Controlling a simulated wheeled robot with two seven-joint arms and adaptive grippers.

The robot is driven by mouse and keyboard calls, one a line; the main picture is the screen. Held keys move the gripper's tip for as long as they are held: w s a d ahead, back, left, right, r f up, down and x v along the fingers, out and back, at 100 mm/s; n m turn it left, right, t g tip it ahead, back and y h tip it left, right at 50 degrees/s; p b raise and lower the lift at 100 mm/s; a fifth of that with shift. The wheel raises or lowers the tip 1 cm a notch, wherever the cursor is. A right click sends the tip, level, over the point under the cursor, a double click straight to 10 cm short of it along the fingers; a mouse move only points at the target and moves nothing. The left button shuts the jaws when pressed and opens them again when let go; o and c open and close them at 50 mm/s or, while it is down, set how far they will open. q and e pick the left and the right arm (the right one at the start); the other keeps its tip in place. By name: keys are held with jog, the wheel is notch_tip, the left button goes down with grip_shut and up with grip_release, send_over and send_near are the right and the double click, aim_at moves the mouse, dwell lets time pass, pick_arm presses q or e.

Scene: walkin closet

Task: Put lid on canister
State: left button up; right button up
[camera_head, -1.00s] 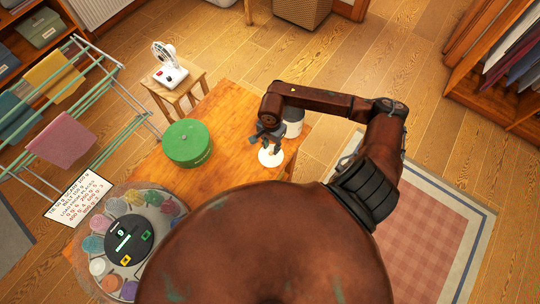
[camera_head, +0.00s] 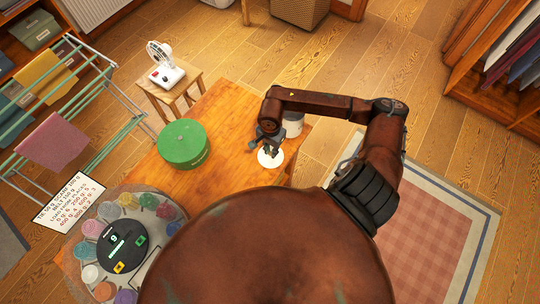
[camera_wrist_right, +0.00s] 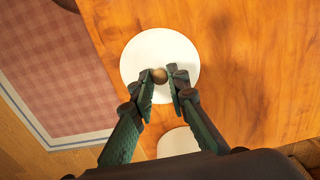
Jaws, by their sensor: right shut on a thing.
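The lid (camera_head: 270,158) is a round white disc with a small round brown knob (camera_wrist_right: 159,76), best seen in the right wrist view (camera_wrist_right: 143,58). My right gripper (camera_head: 268,143) is shut on the knob, with one finger on each side of it in the wrist view (camera_wrist_right: 160,80). I cannot tell whether the lid touches the wooden table or hangs just above it. The white canister (camera_head: 294,125) stands beside the gripper at the table's right edge, partly hidden by my arm. Its pale top shows below the lid in the wrist view (camera_wrist_right: 178,142). My left gripper is not in view.
A round green box (camera_head: 184,144) stands left of the lid on the wooden table (camera_head: 225,115). A round tray of small bowls with a black scale (camera_head: 121,245) lies at the near left. A fan (camera_head: 165,70) stands on a stool. The table between box and lid is clear.

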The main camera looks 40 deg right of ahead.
jog(key=shift+r, duration=0.35)
grip_shut()
jog(key=shift+r+p, duration=1.15)
jog(key=shift+r, duration=0.95)
